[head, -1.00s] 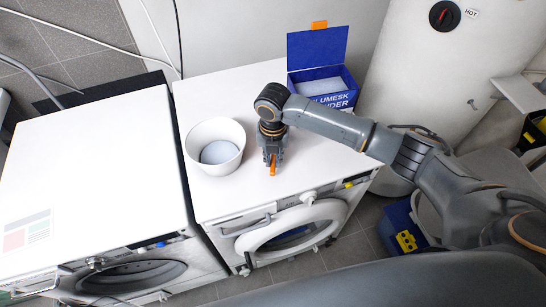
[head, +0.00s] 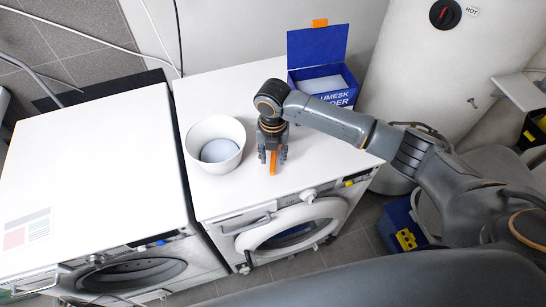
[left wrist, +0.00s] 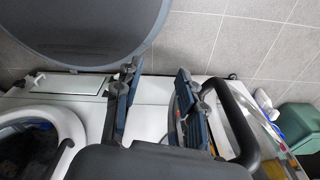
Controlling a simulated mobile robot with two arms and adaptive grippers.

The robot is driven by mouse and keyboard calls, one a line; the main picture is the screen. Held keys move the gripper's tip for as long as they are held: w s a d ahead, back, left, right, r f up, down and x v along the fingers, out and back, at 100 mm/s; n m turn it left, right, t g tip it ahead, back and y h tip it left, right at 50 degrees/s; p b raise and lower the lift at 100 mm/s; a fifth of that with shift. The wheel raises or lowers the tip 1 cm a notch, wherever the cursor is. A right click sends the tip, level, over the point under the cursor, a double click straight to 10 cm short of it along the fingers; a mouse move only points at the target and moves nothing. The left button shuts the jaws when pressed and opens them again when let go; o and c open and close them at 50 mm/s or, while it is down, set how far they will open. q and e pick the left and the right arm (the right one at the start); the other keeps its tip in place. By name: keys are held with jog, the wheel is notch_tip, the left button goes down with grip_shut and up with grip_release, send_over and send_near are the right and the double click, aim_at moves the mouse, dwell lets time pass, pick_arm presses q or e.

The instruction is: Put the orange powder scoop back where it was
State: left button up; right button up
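The orange scoop (head: 273,164) shows as a narrow orange strip at the front of the white washing machine's top (head: 235,190), right of the bowl. My right gripper (head: 273,157) points down over it, with its fingers spread apart on either side of the strip. The rest of the scoop is hidden by the gripper. A blue powder box (head: 345,98) stands open at the back right of the top, with pale powder inside and its lid up. My left gripper (left wrist: 155,105) is open and empty in the left wrist view; it is not in the head view.
A white bowl (head: 229,166) with pale contents stands just left of my right gripper. Another washing machine (head: 95,170) stands at the left. An orange tab (head: 319,23) tops the box lid. The top behind the bowl is clear. A white tank (head: 425,75) stands behind right.

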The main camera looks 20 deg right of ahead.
notch_tip(320, 180, up, 11)
jog(key=b, duration=0.1)
jog(key=shift+b, duration=0.3)
dwell(1.1)
